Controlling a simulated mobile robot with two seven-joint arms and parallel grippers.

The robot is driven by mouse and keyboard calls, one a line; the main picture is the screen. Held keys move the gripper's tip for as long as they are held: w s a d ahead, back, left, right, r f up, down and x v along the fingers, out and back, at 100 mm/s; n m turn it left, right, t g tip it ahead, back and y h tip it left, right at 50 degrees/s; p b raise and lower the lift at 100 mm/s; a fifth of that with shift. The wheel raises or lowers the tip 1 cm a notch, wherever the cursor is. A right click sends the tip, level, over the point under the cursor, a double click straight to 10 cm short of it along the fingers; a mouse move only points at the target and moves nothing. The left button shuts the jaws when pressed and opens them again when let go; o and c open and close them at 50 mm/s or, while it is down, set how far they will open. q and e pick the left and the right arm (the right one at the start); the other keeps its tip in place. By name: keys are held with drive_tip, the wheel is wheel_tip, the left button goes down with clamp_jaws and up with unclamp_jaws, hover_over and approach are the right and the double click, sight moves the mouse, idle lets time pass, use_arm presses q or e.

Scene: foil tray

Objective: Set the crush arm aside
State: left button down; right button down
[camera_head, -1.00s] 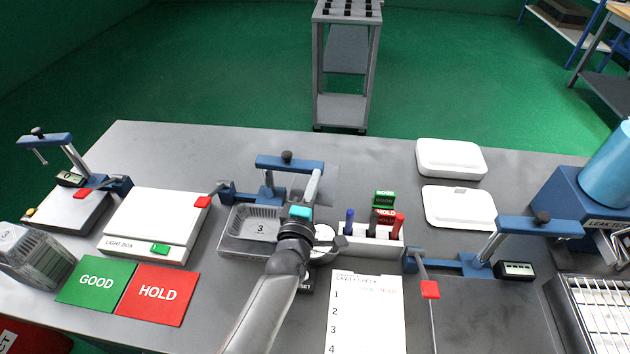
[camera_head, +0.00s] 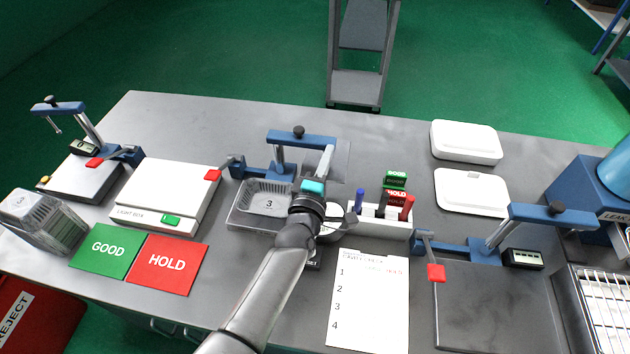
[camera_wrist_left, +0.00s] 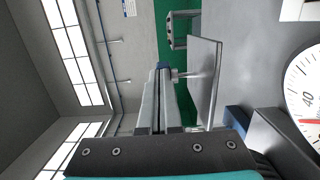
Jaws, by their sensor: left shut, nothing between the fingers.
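The middle station has a blue upright and crossbar (camera_head: 302,139) behind a clear tray (camera_head: 266,200) marked 3. A grey lever with a red end (camera_head: 213,175), which I take for the crush arm, points left from its blue bracket (camera_head: 237,168), clear of the tray and near the light box. My left gripper (camera_head: 329,150) is shut and empty, at the right end of the crossbar; whether it touches is unclear. In the left wrist view its fingers (camera_wrist_left: 160,75) are together, and a white dial (camera_wrist_left: 306,95) shows at right. My right gripper is out of view.
The light box (camera_head: 160,192) stands left of the station, with green GOOD (camera_head: 106,246) and red HOLD (camera_head: 166,262) mats in front. A marker holder (camera_head: 381,222) and a checklist sheet (camera_head: 368,300) are at right. Similar blue stations stand at both sides.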

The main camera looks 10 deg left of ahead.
use_arm(q)
drive_tip(key=shift+s+d+r, duration=0.1)
drive_tip(key=shift+s, duration=0.3)
drive_tip(key=s+a, duration=0.3)
drive_tip(key=s, duration=1.1)
drive_tip(key=shift+p, duration=0.45)
drive_tip(key=shift+s+f, duration=0.2)
